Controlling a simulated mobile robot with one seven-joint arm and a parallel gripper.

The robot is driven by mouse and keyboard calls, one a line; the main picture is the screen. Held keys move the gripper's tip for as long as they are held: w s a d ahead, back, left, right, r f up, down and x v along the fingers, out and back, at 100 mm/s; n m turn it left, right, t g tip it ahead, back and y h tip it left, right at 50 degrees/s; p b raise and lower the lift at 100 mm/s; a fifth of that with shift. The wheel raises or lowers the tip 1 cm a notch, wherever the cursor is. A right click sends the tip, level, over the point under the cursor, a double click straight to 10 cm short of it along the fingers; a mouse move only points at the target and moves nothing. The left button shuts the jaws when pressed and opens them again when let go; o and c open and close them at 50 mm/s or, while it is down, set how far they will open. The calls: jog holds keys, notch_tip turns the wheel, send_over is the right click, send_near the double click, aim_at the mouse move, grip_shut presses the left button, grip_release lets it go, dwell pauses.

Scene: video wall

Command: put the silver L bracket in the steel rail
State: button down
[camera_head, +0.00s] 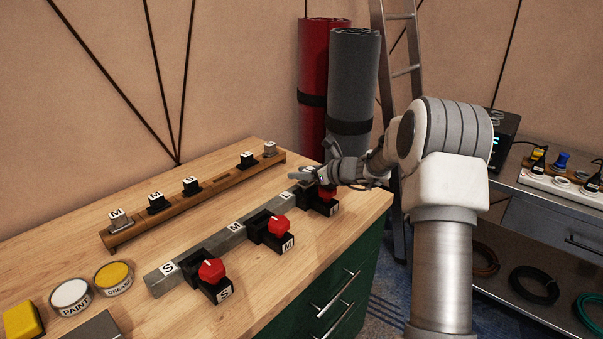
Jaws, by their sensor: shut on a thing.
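The steel rail (222,241) is a grey bar lying across the wooden bench, with white S, M and L labels along it. My gripper (314,176) is at the rail's far right end, just beyond the L label. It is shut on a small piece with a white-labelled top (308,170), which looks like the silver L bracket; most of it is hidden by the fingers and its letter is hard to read. I cannot tell whether the piece touches the rail. A black clamp with a red knob (327,192) sits just below my gripper, partly hidden.
A wooden rail (140,230) behind holds several labelled black and silver brackets, with an empty stretch right of middle. Black clamps with red knobs (212,270) (278,226) stand along the steel rail's front. Paint (70,293) and grease (113,276) tins stand front left. Rolled mats (352,85) stand behind.

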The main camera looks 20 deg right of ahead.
jog(key=shift+f, duration=0.1)
jog(key=shift+f, duration=0.1)
jog(key=shift+c, duration=1.8)
grip_release()
jog(key=o, duration=0.4)
jog(key=shift+s+f, duration=0.1)
jog(key=shift+f, duration=0.05)
jog(key=shift+c, duration=0.2)
notch_tip(320, 180, up, 7)
jog(key=p, duration=0.5)
